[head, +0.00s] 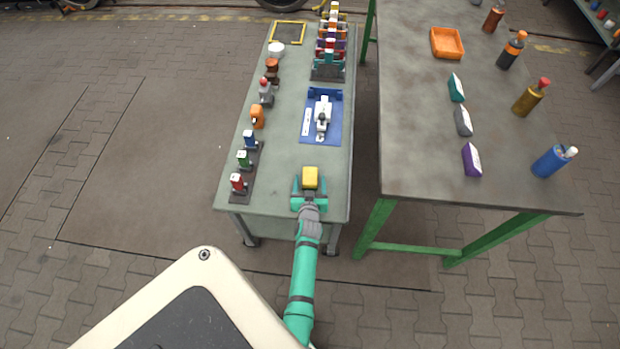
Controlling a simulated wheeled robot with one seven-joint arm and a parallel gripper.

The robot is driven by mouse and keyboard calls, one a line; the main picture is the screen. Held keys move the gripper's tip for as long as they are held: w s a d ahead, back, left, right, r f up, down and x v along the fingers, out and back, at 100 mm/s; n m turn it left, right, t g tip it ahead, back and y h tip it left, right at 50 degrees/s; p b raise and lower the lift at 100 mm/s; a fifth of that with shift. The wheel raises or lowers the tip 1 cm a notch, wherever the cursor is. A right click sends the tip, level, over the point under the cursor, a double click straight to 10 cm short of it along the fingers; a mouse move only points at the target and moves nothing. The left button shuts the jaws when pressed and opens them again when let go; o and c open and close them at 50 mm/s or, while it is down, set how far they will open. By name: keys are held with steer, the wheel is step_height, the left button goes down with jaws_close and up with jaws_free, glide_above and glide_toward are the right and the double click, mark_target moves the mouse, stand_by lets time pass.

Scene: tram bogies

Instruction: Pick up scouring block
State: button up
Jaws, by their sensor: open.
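A yellow block (310,177), which looks like the scouring block, is near the front right corner of the left grey-green table. My gripper (310,187) reaches over the table's front edge. Its teal fingers are open, one on each side of the block in this view. I cannot tell whether either finger touches it. The block's lower part is partly hidden by the gripper.
A blue tray (335,132) with a white and grey device lies behind the block. Small red, green and blue items stand along the table's left side. Teal, grey and purple blocks (472,160) and bottles stand on the right table (420,150). A gap separates the tables.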

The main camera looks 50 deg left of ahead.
steer(key=shift+x, duration=1.15)
steer(key=shift+w, duration=0.1)
steer(key=c, duration=1.1)
steer(key=shift+r, duration=0.15)
steer(key=shift+c, duration=0.2)
